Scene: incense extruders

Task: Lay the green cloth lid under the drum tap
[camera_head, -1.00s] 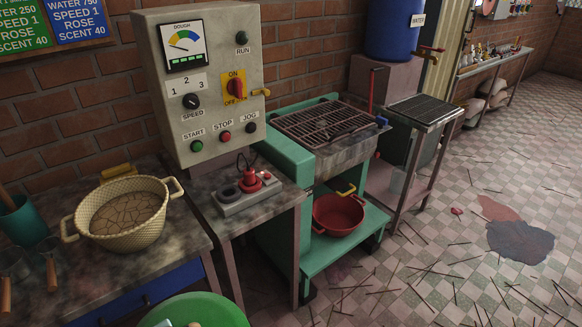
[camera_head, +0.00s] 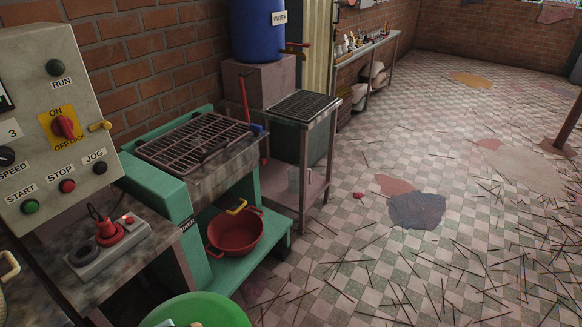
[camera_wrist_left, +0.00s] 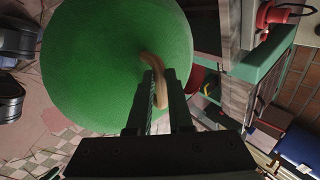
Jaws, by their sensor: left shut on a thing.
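The green cloth lid (camera_head: 197,311) shows as a round green edge at the bottom of the head view. It fills much of the left wrist view (camera_wrist_left: 100,60), with a tan curved handle (camera_wrist_left: 159,78) on it. My left gripper (camera_wrist_left: 158,100) is shut on this handle. The blue drum (camera_head: 257,32) with a WATER label stands on a block at the back, away from the lid. My right gripper is not in view.
The green extruder bench (camera_head: 160,190) with a grill top and a red basin (camera_head: 236,234) on its lower shelf stands left of the grated stand. The control box (camera_head: 55,120) is at the left. Thin sticks (camera_head: 440,270) litter the tiled floor, which has stains (camera_head: 415,210).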

